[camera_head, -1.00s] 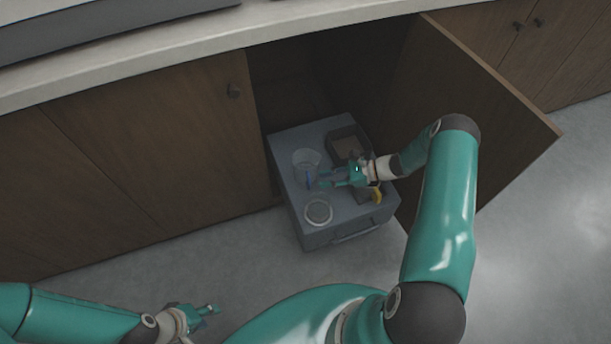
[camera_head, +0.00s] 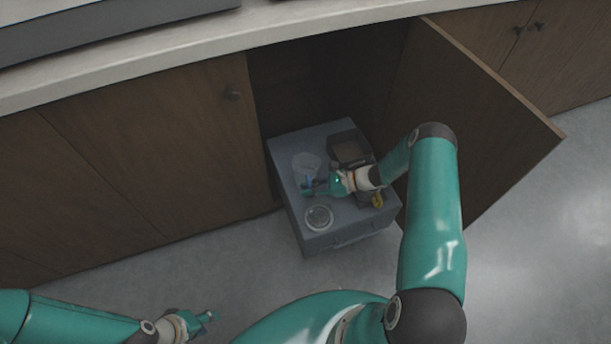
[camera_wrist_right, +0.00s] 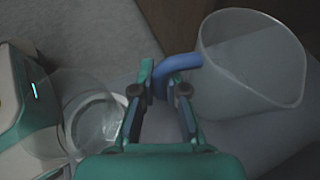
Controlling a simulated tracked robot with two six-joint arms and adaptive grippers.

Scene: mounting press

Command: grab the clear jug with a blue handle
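The clear jug (camera_head: 306,163) stands on the grey drawer unit in the open cabinet. In the right wrist view the clear jug (camera_wrist_right: 255,62) is at the upper right, with its blue handle (camera_wrist_right: 180,63) pointing left. My right gripper (camera_head: 306,189) is at the handle side of the jug. In the wrist view, the right gripper (camera_wrist_right: 163,80) has its fingers apart, with the handle's outer end between their tips and a gap still visible. My left gripper (camera_head: 210,315) is low over the floor at the bottom, away from the jug; its finger opening is too small to judge.
The open cabinet door (camera_head: 480,125) stands right of my right arm. Floor in front is clear.

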